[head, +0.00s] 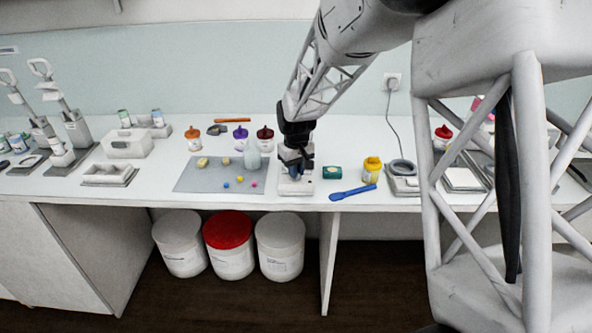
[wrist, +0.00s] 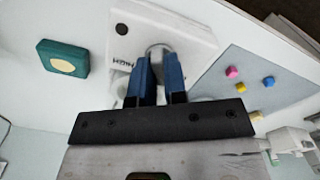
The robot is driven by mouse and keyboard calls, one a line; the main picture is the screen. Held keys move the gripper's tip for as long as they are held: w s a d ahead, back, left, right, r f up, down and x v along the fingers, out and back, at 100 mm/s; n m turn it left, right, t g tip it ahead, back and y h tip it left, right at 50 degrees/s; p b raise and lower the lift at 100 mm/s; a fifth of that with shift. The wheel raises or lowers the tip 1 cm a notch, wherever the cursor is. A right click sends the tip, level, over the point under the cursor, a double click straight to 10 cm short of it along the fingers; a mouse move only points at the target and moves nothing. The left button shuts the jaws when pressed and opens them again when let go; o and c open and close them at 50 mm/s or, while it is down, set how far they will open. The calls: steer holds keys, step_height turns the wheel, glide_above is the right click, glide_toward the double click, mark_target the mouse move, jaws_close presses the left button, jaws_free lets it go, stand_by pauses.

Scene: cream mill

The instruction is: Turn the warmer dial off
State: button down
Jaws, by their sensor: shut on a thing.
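A white box-shaped unit (head: 296,187) stands on the counter near the front edge, right of the grey mat. In the wrist view its white top (wrist: 190,18) carries a black dot and partly hidden lettering that seems to read HIGH. A round pale dial (wrist: 158,48) shows between the blue fingertips of my gripper (wrist: 157,62). My gripper points down at the unit and is shut on the dial. In the head view my gripper (head: 296,158) hides most of the unit's top. The dial's pointer and exact setting are hidden by the fingers.
A grey mat (head: 205,180) with small coloured cubes lies left. Jars with purple (head: 240,133) and dark red lids (head: 265,135) stand behind.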

steer(key=shift+n, duration=1.3)
steer(key=c, duration=1.2)
jaws_free()
steer(key=shift+o, duration=0.2)
steer(key=shift+r, duration=3.95)
